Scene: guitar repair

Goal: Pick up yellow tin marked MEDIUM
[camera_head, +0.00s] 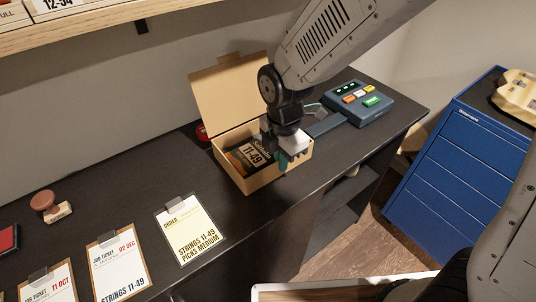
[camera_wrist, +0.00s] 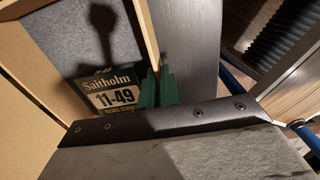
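No yellow tin marked MEDIUM shows in either view. My gripper (camera_head: 287,158) is over the right side of an open cardboard box (camera_head: 231,171) on the dark bench. In the wrist view its green fingertips (camera_wrist: 158,88) are close together beside the box's wall, with nothing seen between them. A dark string packet marked 11-49 (camera_head: 251,155) lies in the box, left of the fingers. It also shows in the wrist view (camera_wrist: 112,97). An order card (camera_head: 190,232) on the bench reads STRINGS 11-49, PICKS MEDIUM.
A blue-grey button device (camera_head: 357,104) stands right of the box. A red round object (camera_head: 202,132) sits behind the box. Job tickets (camera_head: 118,264) and a stamp (camera_head: 51,206) are at left. A shelf (camera_head: 90,28) overhangs the upper left. A blue drawer cabinet (camera_head: 455,165) stands right.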

